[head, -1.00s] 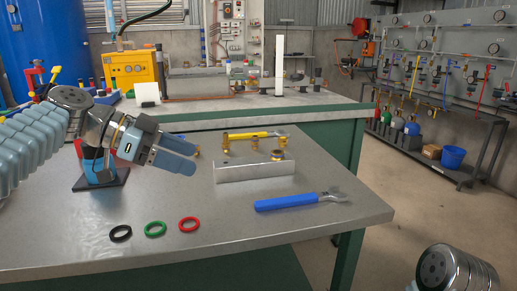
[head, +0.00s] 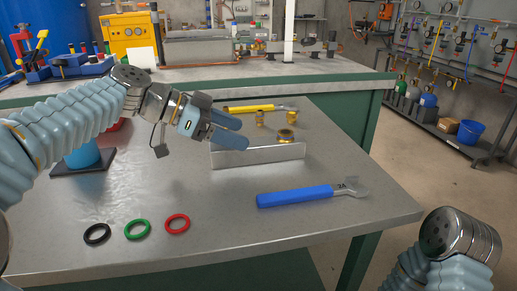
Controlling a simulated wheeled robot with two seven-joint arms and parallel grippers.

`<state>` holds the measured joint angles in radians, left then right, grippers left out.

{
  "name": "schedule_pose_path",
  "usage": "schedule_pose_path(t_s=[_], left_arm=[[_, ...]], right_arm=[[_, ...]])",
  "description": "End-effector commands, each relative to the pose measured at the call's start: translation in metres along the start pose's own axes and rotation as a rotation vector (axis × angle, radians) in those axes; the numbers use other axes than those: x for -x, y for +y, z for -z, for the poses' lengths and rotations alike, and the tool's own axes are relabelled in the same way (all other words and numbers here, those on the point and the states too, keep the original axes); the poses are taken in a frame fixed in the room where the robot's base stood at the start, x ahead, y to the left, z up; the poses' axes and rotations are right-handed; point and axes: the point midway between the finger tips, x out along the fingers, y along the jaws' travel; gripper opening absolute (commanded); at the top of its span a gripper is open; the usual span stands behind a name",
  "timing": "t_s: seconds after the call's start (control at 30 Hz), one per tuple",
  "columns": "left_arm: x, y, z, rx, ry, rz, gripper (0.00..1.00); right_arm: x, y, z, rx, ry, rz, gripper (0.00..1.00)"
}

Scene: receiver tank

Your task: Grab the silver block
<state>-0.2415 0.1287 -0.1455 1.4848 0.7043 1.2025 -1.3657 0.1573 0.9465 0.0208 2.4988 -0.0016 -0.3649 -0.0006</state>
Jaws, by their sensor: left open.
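The silver block (head: 270,156) is a long metal bar lying on the near workbench, right of the picture's middle left half. A brass ring-shaped fitting (head: 286,134) shows at its top right end. My left gripper (head: 238,132) is open, with its blue fingers pointing right, at the block's left end. The fingers overlap the block's upper left corner in the picture; I cannot tell whether they touch it. Of my right arm only the links at the lower right show, and its gripper is out of view.
A blue-handled wrench (head: 295,196) lies in front of the block. Black (head: 97,234), green (head: 138,229) and red (head: 177,224) rings lie at the front left. A yellow-handled tool (head: 250,108) and a small brass fitting (head: 260,118) are behind the block. The bench (head: 340,236) is clear around the wrench.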

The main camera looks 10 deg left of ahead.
Motion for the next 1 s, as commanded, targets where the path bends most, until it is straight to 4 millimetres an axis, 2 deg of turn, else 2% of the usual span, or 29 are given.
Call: schedule_pose_path(t_s=[0.2, 0.3, 0.57, 1.0], left_arm=[[-0.034, 0.008, -0.005, 0.0, -0.002, -0.005, 0.79], [-0.044, 0.007, -0.005, 0.0, -0.001, -0.002, 0.79], [-0.047, 0.007, -0.006, 0.0, 0.0, 0.0, 0.79], [-0.047, 0.006, -0.005, 0.0, 0.0, 0.0, 0.11]], right_arm=[[0.003, -0.002, 0.0, 0.001, -0.001, 0.001, 0.43], [0.003, -0.002, 0.0, 0.002, -0.001, 0.002, 0.43], [0.003, -0.002, -0.001, 0.002, -0.002, 0.002, 0.43], [0.003, -0.002, -0.001, 0.002, -0.002, 0.002, 0.43]])
